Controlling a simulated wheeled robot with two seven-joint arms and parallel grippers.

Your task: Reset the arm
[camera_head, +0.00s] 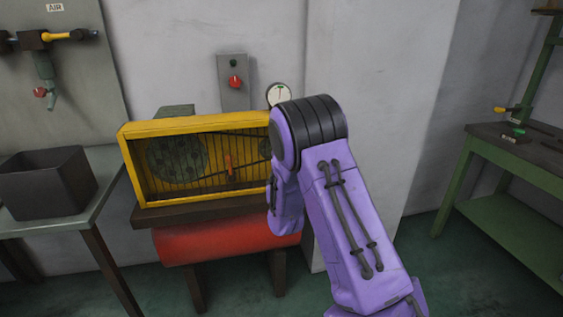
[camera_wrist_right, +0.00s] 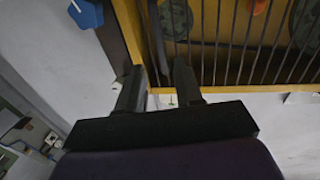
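My right arm (camera_head: 345,215), purple with a black joint, reaches in from the bottom right in the head view. It bends in front of the right end of a yellow barred guard (camera_head: 195,125), and its gripper is hidden there. In the right wrist view my right gripper (camera_wrist_right: 159,68) shows two black fingers standing apart, with no object held between them. The guard's yellow frame and dark bars (camera_wrist_right: 230,45) lie just beyond the fingertips; I cannot tell whether they touch. My left gripper is in neither view.
A red tank (camera_head: 225,243) sits under the guard. A gauge (camera_head: 279,95) and a grey box with a red knob (camera_head: 234,82) are behind. A dark bin (camera_head: 45,185) stands on a left table. A green workbench (camera_head: 515,160) is at right, with open floor before it.

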